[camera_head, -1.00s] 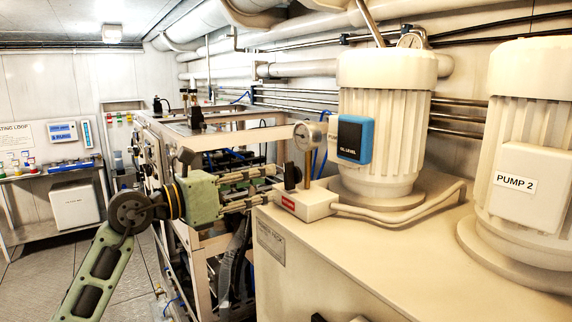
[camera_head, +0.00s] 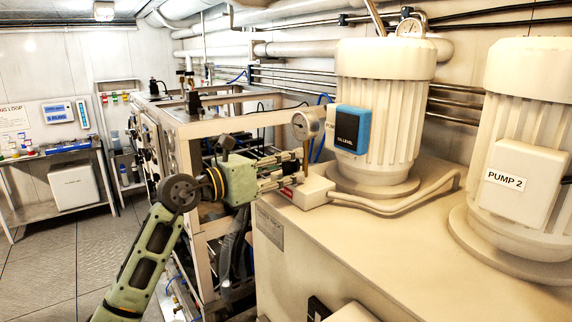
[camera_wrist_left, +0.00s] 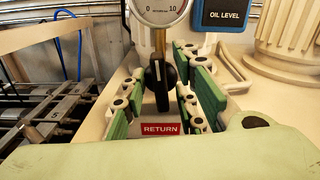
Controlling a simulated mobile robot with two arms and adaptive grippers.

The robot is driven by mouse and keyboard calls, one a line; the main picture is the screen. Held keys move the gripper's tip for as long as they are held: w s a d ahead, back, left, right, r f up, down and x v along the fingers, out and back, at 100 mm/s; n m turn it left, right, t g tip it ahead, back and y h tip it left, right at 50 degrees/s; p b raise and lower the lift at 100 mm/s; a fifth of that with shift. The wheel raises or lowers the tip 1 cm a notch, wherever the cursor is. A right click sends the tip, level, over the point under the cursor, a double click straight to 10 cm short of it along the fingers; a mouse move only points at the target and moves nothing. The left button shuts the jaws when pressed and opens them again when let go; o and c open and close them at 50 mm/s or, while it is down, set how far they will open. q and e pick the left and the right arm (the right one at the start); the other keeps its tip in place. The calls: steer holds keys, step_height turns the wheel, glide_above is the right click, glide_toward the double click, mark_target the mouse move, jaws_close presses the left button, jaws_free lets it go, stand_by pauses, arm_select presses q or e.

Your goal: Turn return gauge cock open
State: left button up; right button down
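The return gauge cock is a black handle (camera_wrist_left: 160,77) with a white line, standing about upright in the wrist view. It sits below a round gauge (camera_wrist_left: 162,8) on a brass stem, above a red RETURN label (camera_wrist_left: 160,129). My left gripper (camera_head: 298,168) is at the cock, its fingers pointing right in the head view. In the wrist view the green-padded fingers (camera_wrist_left: 160,96) stand apart on both sides of the handle, with gaps visible. In the head view the gauge (camera_head: 307,124) shows above the fingers, which mostly hide the handle. My right gripper is not in view.
The cock's pale block (camera_head: 318,192) sits on the cream tank top (camera_head: 400,235). A ribbed motor (camera_head: 384,110) with a blue OIL LEVEL box (camera_head: 352,130) stands just right. A pipe (camera_head: 410,207) curves around its base. An open metal frame (camera_head: 190,128) is behind my left arm.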

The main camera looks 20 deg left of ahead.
arm_select(q)
jaws_close()
steer(key=shift+f+m+b, duration=0.1)
steer(key=shift+m+b, duration=0.3)
steer(key=shift+b, duration=0.25)
steer(key=shift+m+b, duration=0.4)
steer(key=shift+b, duration=0.05)
steer(key=shift+o, duration=0.9)
jaws_free()
